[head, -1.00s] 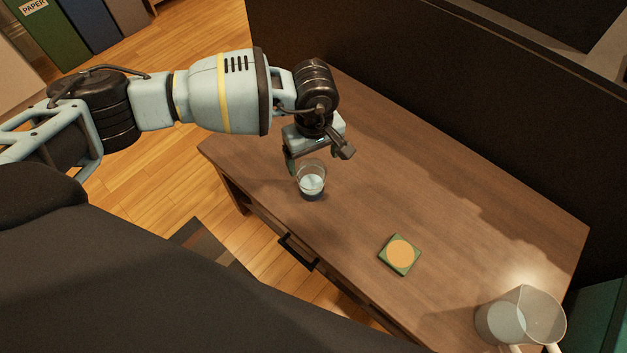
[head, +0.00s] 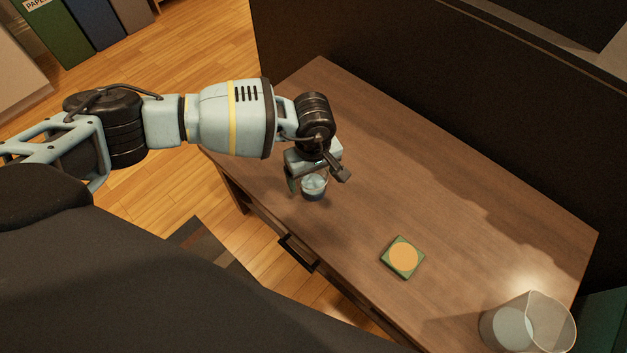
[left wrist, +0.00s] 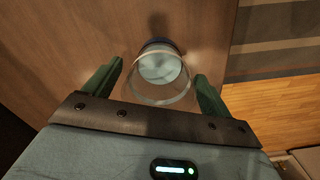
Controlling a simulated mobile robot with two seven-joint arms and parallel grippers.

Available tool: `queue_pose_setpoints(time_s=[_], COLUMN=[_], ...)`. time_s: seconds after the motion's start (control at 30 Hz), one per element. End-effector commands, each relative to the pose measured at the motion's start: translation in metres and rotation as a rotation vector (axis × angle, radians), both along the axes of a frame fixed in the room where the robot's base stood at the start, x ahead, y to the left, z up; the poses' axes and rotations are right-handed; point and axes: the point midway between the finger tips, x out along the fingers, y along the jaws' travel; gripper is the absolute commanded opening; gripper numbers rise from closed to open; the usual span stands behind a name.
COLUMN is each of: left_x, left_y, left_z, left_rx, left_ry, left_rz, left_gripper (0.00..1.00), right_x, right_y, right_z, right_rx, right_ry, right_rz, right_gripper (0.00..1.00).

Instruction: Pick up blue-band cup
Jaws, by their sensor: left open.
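The blue-band cup (head: 314,187) is a clear glass with a dark blue band near its base and pale liquid inside. It stands upright on the wooden table near its front edge. My left gripper (head: 319,181) is open around the cup, with one finger on each side. In the left wrist view the cup (left wrist: 160,75) sits between the two green fingers of my left gripper (left wrist: 160,78), with a visible gap on the left side. My right gripper is not in view.
A green coaster with an orange disc (head: 403,257) lies on the table (head: 450,215). A clear pitcher (head: 527,325) with liquid stands at the lower right. A dark panel (head: 400,95) rises behind the table. The table between the cup and coaster is clear.

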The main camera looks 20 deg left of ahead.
Motion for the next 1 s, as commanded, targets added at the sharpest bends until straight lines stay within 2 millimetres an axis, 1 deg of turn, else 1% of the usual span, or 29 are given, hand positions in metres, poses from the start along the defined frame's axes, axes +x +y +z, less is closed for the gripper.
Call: queue_pose_setpoints(time_s=[0.03, 0.07, 0.4, 0.43, 0.77, 1.0], left_x=[0.0001, 0.0001, 0.0000, 0.0000, 0.0003, 0.0006], left_y=[-0.0002, -0.0002, -0.0003, -0.0003, -0.0004, -0.0004], left_z=[0.0005, 0.0005, 0.0006, 0.0006, 0.0020, 0.0102], left_rx=[0.000, 0.000, 0.000, -0.001, -0.001, -0.001], left_ry=[0.000, 0.000, 0.000, 0.001, -0.001, -0.001], left_rz=[0.000, 0.000, 0.000, 0.000, 0.000, 0.001], left_gripper=[0.84, 0.80, 0.35, 0.32, 0.32, 0.32], right_x=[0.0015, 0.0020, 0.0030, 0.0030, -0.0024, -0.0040], right_y=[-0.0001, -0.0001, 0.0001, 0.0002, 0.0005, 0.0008], right_z=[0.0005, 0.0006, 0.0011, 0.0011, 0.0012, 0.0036], right_rx=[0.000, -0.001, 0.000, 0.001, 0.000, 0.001], right_ry=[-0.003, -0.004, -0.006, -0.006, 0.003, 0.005], right_rz=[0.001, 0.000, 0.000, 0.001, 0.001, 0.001], right_gripper=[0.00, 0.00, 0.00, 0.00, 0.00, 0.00])
